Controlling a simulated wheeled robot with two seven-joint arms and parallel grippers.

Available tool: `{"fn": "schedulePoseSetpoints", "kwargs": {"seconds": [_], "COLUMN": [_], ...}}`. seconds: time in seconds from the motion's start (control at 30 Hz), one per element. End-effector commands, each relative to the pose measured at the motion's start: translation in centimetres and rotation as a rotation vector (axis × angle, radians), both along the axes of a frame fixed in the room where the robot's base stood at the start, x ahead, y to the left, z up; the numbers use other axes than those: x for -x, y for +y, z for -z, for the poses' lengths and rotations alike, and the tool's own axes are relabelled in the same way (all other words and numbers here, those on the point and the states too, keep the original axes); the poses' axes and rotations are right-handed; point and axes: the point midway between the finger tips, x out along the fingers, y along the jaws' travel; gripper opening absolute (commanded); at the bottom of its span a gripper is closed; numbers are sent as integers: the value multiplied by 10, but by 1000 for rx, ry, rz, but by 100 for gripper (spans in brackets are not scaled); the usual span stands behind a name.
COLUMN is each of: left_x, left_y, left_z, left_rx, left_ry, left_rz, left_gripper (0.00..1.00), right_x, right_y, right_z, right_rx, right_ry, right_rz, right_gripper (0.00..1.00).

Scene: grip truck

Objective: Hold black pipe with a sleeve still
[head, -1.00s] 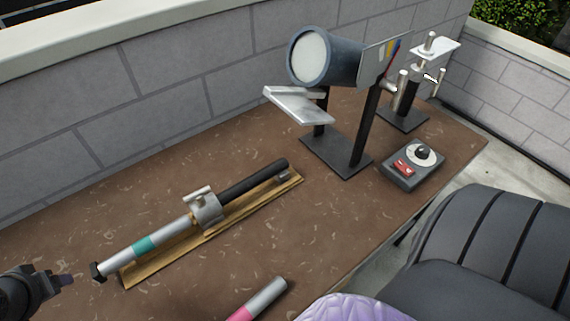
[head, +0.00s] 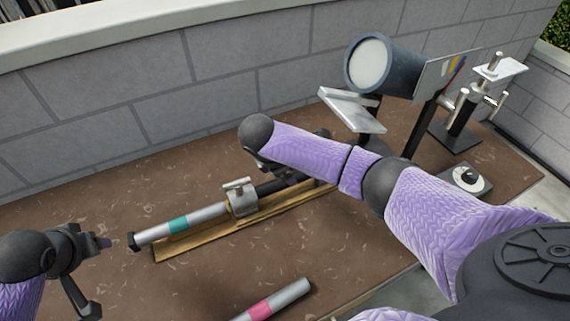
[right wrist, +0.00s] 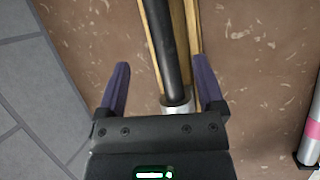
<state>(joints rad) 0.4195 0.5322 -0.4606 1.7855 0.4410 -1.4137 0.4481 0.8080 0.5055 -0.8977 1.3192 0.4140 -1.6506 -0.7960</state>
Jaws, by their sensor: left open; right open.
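The black pipe (head: 268,188) lies along a wooden cradle (head: 185,248) on the brown table, with a grey clamp-like sleeve (head: 241,203) and a silver tube with a teal band (head: 182,224) on its left. My right gripper is open over the black part, mostly hidden behind my right forearm in the head view. In the right wrist view its two fingers (right wrist: 161,70) stand either side of the pipe (right wrist: 163,45), apart from it; a silver collar (right wrist: 177,108) shows near the palm. My left gripper (head: 97,274) is open and empty, left of the tube's dark end.
A silver tube with a pink band (head: 270,301) lies near the front edge. A lamp-like drum (head: 378,64) on a stand, a metal stand (head: 462,125) and a dial box (head: 467,178) are at the right. A block wall (head: 150,95) runs behind.

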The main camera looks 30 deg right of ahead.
Motion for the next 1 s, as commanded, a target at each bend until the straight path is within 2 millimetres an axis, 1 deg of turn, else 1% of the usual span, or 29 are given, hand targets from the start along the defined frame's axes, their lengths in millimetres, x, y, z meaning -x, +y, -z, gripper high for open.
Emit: {"fn": "schedulePoseSetpoints", "kwargs": {"seconds": [0.07, 0.17, 0.4, 0.5, 0.6, 0.73, 0.97, 1.0], "left_x": [0, 0, 0, 0, 0, 0, 0, 0], "left_y": [0, 0, 0, 0, 0, 0, 0, 0], "left_z": [0, 0, 0, 0, 0, 0, 0, 0], "left_rx": [0, 0, 0, 0, 0, 0, 0, 0], "left_ry": [0, 0, 0, 0, 0, 0, 0, 0], "left_rz": [0, 0, 0, 0, 0, 0, 0, 0], "left_gripper": [59, 59, 59, 59, 59, 59, 59, 59], "right_x": [-1, -2, -10, -14, -15, -16, -16, -16], "right_y": [9, 9, -14, -19, -23, -26, -27, -27], "right_z": [-4, 4, 55, 70, 79, 84, 85, 85], "right_rx": [3, 4, 4, 2, 1, 3, 3, 3], "right_ry": [41, 65, 64, 62, 61, 60, 59, 59], "right_rz": [-79, -111, -107, -107, -109, -109, -109, -109], "right_gripper": [87, 87, 87, 87, 87, 87, 87, 83]}}
